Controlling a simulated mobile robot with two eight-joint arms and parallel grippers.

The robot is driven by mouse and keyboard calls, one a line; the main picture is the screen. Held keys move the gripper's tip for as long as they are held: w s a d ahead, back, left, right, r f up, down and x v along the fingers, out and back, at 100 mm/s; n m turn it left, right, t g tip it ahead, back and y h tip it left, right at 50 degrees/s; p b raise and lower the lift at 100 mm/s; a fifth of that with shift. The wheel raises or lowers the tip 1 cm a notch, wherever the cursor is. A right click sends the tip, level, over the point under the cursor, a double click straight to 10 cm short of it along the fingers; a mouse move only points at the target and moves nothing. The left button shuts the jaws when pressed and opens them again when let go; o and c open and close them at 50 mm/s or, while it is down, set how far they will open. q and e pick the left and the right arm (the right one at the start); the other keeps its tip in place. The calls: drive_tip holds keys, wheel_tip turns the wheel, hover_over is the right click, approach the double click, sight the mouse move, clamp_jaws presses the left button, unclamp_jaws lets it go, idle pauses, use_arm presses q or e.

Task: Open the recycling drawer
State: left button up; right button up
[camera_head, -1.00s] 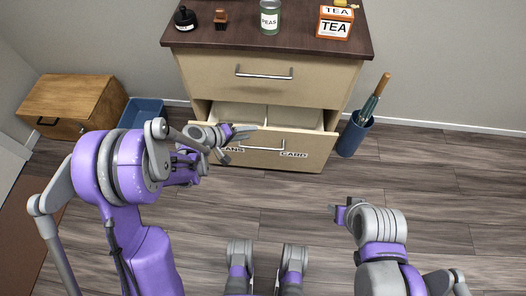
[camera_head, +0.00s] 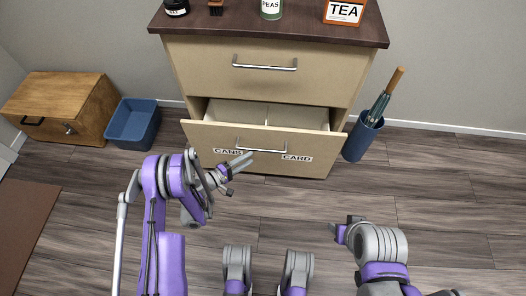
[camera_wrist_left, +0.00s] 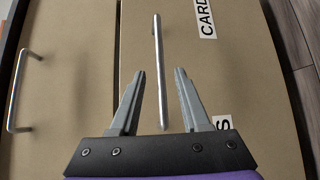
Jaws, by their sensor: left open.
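The recycling drawer (camera_head: 208,136) is the cabinet's lower drawer, labelled CANS and CARD. It stands pulled out, with its open compartments showing behind the front. Its silver handle (camera_head: 258,149) runs across the front. My left gripper (camera_head: 243,160) is open and empty, just in front of the drawer front near the handle. In the left wrist view the open fingers (camera_wrist_left: 159,71) lie on either side of the handle bar (camera_wrist_left: 157,45); I cannot tell how near it is in depth. My right gripper (camera_head: 340,230) is low at the right, away from the drawer; its jaws are unclear.
The upper drawer (camera_head: 260,85) is shut and has its own handle. Tins and boxes stand on the cabinet top (camera_head: 300,30). A blue bin (camera_head: 133,125) and a wooden box (camera_head: 60,105) stand at left, a blue umbrella holder (camera_head: 360,140) at right. Floor in front is free.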

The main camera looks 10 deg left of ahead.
sight(263, 150)
use_arm(q)
drive_tip(key=b+x, duration=0.1)
drive_tip(key=x, duration=0.7)
drive_tip(key=shift+w+d, duration=0.1)
drive_tip(key=shift+w, duration=0.05)
clamp_jaws()
idle(1.1)
